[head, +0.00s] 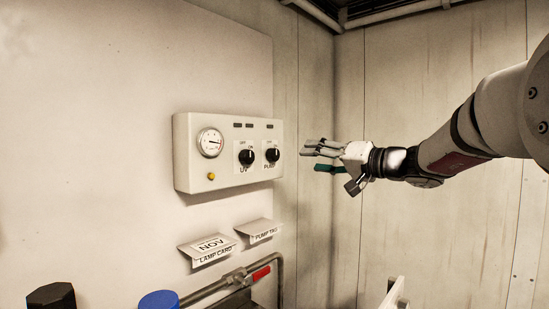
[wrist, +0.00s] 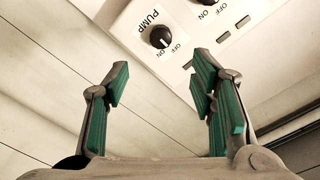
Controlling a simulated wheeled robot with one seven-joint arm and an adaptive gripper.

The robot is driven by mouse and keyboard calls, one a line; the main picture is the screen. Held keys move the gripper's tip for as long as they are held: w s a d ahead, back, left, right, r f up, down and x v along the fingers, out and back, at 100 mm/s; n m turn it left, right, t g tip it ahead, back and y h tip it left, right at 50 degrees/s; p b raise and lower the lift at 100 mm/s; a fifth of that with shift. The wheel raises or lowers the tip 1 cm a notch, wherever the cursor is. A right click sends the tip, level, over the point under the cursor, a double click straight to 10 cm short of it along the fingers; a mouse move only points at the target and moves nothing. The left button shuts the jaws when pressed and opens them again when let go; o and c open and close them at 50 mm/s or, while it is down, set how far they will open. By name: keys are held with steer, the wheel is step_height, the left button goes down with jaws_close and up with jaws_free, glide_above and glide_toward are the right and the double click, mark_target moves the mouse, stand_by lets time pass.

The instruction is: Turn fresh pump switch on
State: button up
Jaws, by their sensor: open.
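The fresh pump switch is a black rotary knob (head: 272,155) labelled PUMP, at the right end of a white wall panel (head: 185,150). In the wrist view the knob (wrist: 160,37) lies near the top, with PUMP and OFF printed beside it. My gripper (head: 310,153) is right of the panel in the head view, apart from the knob. In the wrist view my gripper (wrist: 160,78) has its two green-padded fingers spread with nothing between them. The knob appears beyond the fingertips, roughly centred between them.
A similar UV knob (head: 246,157) sits left of the pump knob. A gauge (head: 210,142) and yellow button (head: 211,176) are further left. Below are the lamp card (head: 210,250), pump tag (head: 260,230) and a red-handled pipe valve (head: 261,273). The wall right of the panel is bare.

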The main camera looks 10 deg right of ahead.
mark_target(276, 156)
steer(key=p+x, duration=0.1)
steer(key=x, duration=1.2)
steer(key=shift+s+a+p, duration=0.1)
steer(key=shift+p, duration=0.2)
steer(key=shift+c, duration=0.6)
steer(key=c, duration=1)
